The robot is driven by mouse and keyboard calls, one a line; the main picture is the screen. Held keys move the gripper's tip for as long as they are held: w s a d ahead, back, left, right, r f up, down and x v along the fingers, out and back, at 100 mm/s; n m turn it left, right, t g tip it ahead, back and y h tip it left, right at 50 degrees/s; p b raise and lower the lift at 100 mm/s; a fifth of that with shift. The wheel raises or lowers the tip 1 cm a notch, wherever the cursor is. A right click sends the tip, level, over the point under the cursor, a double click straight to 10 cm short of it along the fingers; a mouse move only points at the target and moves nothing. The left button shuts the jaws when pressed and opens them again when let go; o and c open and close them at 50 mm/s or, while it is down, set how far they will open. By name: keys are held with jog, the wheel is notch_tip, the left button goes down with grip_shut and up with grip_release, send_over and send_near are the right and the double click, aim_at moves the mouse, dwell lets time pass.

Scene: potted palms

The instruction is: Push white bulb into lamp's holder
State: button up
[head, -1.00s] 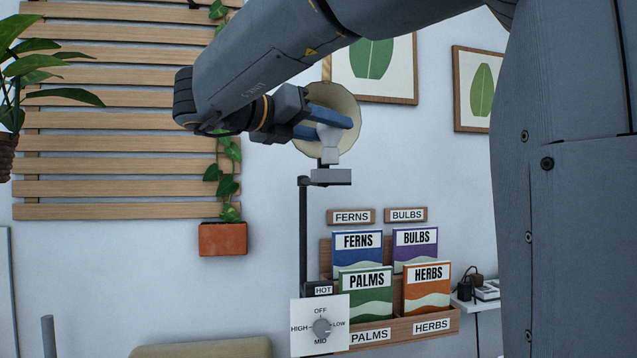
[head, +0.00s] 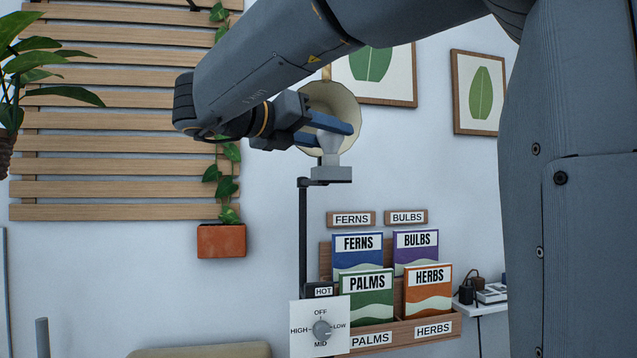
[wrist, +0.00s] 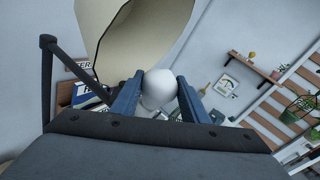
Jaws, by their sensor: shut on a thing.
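The white bulb (head: 329,147) is upright between the two blue fingers of my gripper (head: 328,131), which is shut on it. Its round top (wrist: 160,84) shows between the fingertips in the wrist view. The bulb's lower end meets or nearly meets a grey block (head: 332,174) on a thin dark post (head: 303,240), which looks like the lamp's holder. I cannot tell how far the bulb sits in it. A cream shade (head: 345,103) is tilted close behind the fingers, and fills the top of the wrist view (wrist: 135,35).
A dial panel (head: 320,327) and a HOT label (head: 322,291) are low by the post. Seed packets stand in a wooden rack (head: 405,333) behind. A slatted trellis (head: 110,145) with a terracotta pot (head: 221,241) is at left.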

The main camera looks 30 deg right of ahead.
jog(key=shift+f+b, duration=0.95)
jog(key=shift+b, duration=0.1)
jog(key=o, duration=1.1)
jog(key=shift+a, duration=0.15)
